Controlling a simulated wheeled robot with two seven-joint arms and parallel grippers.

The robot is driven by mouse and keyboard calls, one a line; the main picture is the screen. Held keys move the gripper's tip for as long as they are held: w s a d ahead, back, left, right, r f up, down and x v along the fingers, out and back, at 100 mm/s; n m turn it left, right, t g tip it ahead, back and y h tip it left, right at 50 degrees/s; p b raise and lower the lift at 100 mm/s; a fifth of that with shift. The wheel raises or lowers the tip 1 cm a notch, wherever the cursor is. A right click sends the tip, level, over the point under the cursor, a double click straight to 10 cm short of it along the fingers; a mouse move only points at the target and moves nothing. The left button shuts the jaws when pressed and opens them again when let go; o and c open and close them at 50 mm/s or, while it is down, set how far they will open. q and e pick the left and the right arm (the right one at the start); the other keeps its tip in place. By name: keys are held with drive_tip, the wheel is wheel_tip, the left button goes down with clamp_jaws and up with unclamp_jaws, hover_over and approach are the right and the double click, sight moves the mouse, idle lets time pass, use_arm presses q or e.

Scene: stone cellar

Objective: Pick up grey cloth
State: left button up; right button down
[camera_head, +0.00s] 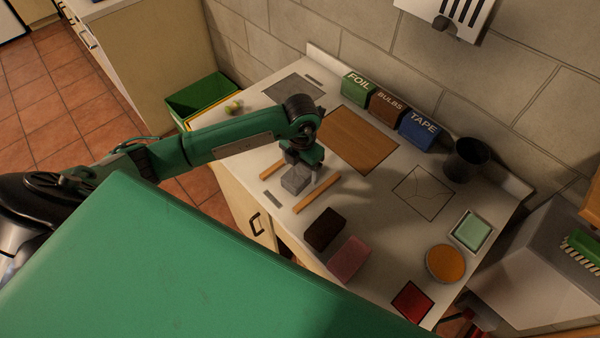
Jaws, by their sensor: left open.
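The grey cloth (296,181) looks like a small folded block on the light counter, between two orange-brown wooden strips. My left gripper (300,167) points down right over it, and its dark jaws hide the cloth's far part. The jaws are open. I cannot tell whether the fingers touch the cloth or are just above it. My right gripper is not in view.
Wooden strips (317,192) flank the cloth. A dark brown block (325,229) and a pink block (348,260) lie nearer. Behind are a brown board (357,139), FOIL (355,88), BULBS (386,107) and TAPE (419,129) boxes, and a dark cup (466,160).

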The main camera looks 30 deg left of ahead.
sight(301, 171)
use_arm(q)
drive_tip(key=shift+f, duration=1.5)
drive_tip(key=c, duration=1.1)
drive_tip(key=shift+o, duration=0.2)
drive_tip(key=shift+r, duration=0.1)
